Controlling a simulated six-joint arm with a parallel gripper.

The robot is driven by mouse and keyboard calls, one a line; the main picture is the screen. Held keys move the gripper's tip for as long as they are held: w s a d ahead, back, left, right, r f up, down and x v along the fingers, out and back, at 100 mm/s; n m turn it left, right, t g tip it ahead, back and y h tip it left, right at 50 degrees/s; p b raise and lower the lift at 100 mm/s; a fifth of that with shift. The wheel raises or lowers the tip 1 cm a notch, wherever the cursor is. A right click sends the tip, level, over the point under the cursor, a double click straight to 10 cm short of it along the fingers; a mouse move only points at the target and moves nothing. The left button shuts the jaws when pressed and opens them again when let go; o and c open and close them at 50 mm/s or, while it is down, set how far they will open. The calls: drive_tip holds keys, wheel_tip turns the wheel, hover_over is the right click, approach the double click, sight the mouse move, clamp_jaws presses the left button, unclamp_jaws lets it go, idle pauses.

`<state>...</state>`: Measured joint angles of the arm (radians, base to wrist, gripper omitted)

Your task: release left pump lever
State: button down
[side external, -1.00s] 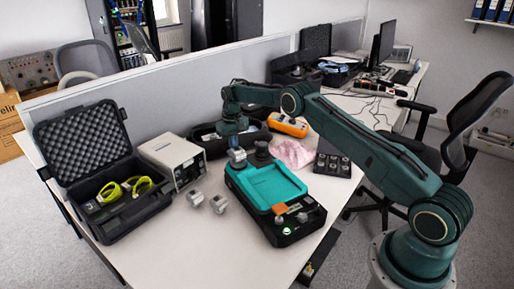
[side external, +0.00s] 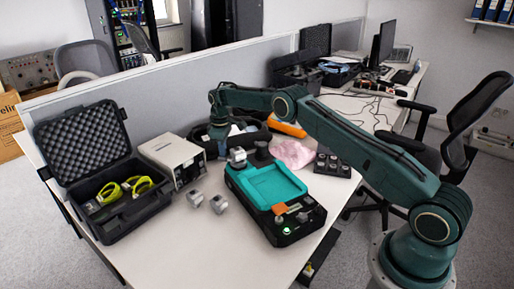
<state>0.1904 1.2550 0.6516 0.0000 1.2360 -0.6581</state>
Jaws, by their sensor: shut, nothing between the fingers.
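The vibration calibration unit, a black case with a teal recessed top (side external: 272,186), stands on the white table. A grey block (side external: 237,157) and a round black knob (side external: 262,153) stand at its back edge. An orange block (side external: 279,209) and small grey parts sit at its front end. I cannot tell which part is the left pump lever. My gripper (side external: 218,140) is shut and empty, behind and left of the grey block, apart from it. Its fingertips are small and hard to make out.
An open black case (side external: 120,215) with yellow-green items and a light-grey box instrument (side external: 170,155) stand left. Two grey cubes (side external: 207,202) lie between case and unit. A black bag, an orange device (side external: 288,129), a pink cloth (side external: 293,154) and a black socket block (side external: 333,165) lie behind.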

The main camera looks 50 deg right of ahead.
drive_tip(key=a+n, duration=0.1)
drive_tip(key=n, duration=0.1)
drive_tip(key=a+n, duration=0.1)
drive_tip(key=shift+s+n, duration=0.3)
drive_tip(key=shift+n, duration=0.1)
drive_tip(key=shift+r, duration=3.5)
